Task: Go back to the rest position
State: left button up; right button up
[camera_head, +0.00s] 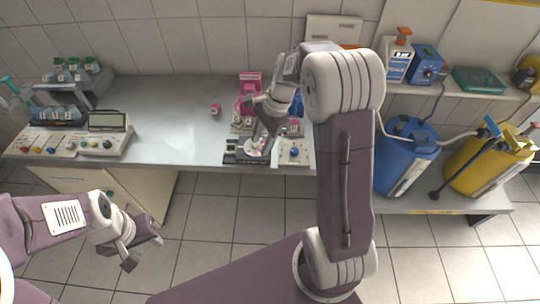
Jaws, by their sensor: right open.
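My left gripper (142,250) hangs at the lower left, in front of the bench and over the floor, touching nothing. Its fingers are small and dark, so I cannot tell whether they are open or shut. My right arm crosses the middle of the view, and its gripper (256,148) points down at the front of the bench. It is open, low over a small device with a dark base (235,158). A whitish-pink spot shows between its fingers, too small to make out. My right forearm hides part of the bench's right end.
A grey bench (170,120) has clear room left of centre. A button panel (85,140) and a vial rack (72,85) stand at its left. A pink rack (249,90) stands at the back. A blue canister (402,160) and a yellow canister (485,165) stand at the right.

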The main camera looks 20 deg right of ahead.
pick_arm(q)
jog(key=shift+s+f, duration=0.1)
jog(key=shift+s, duration=0.1)
pick_arm(e)
jog(key=shift+s+f, duration=0.1)
jog(key=shift+s, duration=0.25)
pick_arm(q)
jog(key=shift+w, duration=0.1)
pick_arm(e)
jog(key=shift+w, duration=0.1)
